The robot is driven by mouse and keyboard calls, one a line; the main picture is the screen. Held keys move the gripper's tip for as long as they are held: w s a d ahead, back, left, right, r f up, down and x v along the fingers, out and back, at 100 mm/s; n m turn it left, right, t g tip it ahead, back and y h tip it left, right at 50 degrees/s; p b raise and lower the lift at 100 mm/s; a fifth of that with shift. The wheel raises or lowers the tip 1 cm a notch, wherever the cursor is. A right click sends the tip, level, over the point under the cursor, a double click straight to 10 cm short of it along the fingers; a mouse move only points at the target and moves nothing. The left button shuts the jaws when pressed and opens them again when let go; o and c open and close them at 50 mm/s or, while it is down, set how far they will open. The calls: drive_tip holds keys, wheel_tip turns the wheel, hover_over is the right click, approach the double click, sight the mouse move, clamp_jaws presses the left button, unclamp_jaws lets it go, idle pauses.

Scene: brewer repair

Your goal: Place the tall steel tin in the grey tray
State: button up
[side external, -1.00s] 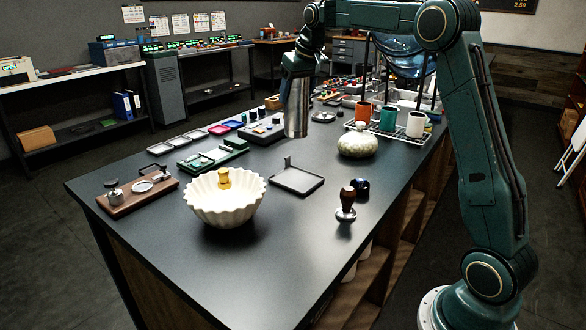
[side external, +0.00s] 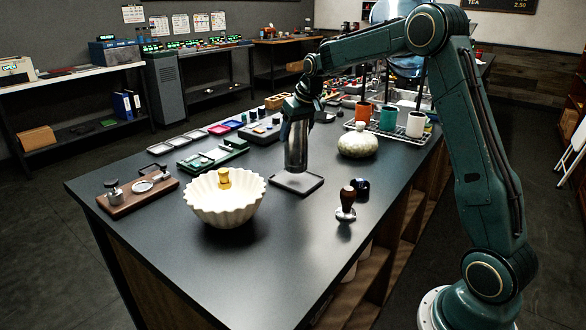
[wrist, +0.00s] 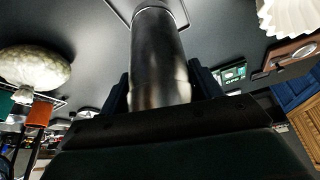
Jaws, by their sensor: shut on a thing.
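The tall steel tin (side external: 296,150) is a shiny upright cylinder in the side view. It also fills the middle of the wrist view (wrist: 158,60), between the two dark fingers. My gripper (side external: 297,110) is shut on the upper part of the tin. The grey tray (side external: 312,185) is a flat, low-rimmed square on the dark table, and its rim shows beyond the tin in the wrist view (wrist: 118,14). The tin's lower end is over the tray, at its back part. I cannot tell whether it touches the tray floor.
A cream fluted bowl (side external: 224,200) stands left of the tray, and a wood-handled tamper (side external: 346,204) stands to the right. A speckled round pot (side external: 357,143) is behind right, near cups on a rack (side external: 398,130). A green board (side external: 212,155) lies behind left. The front tabletop is clear.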

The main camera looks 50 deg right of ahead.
sight(297, 141)
drive_tip(key=shift+f, duration=1.85)
drive_tip(key=o, duration=1.1)
drive_tip(key=shift+o, duration=0.2)
drive_tip(key=v, duration=1.2)
